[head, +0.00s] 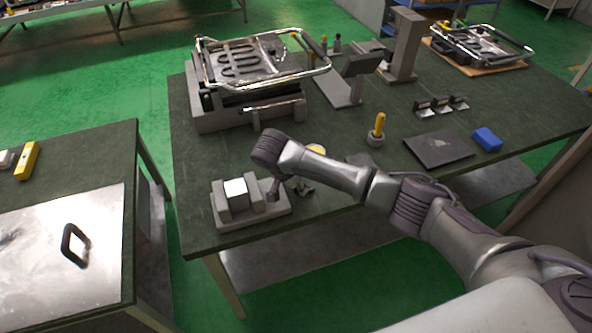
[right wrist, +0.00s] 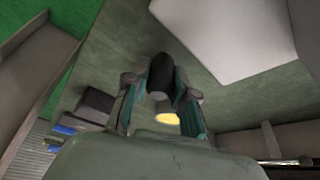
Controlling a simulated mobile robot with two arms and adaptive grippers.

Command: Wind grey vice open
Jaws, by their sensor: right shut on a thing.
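The grey vice (head: 249,219) stands near the front left edge of the dark green table, with a white block (head: 236,189) between its jaws. My right gripper (head: 283,189) is at the right end of the vice, low beside its screw end. In the right wrist view, its two fingers (right wrist: 160,103) are shut around a dark round-ended part (right wrist: 160,73), which appears to be the vice handle. My wrist and fingers hide much of the handle in the head view. My left gripper is out of view.
A large grey machine with a chrome-framed heating element (head: 245,62) stands behind the vice. A yellow-handled tool (head: 378,127), a dark plate (head: 439,149) and a blue box (head: 487,139) are to the right. A side table with a metal sheet (head: 100,225) stands left, across a gap.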

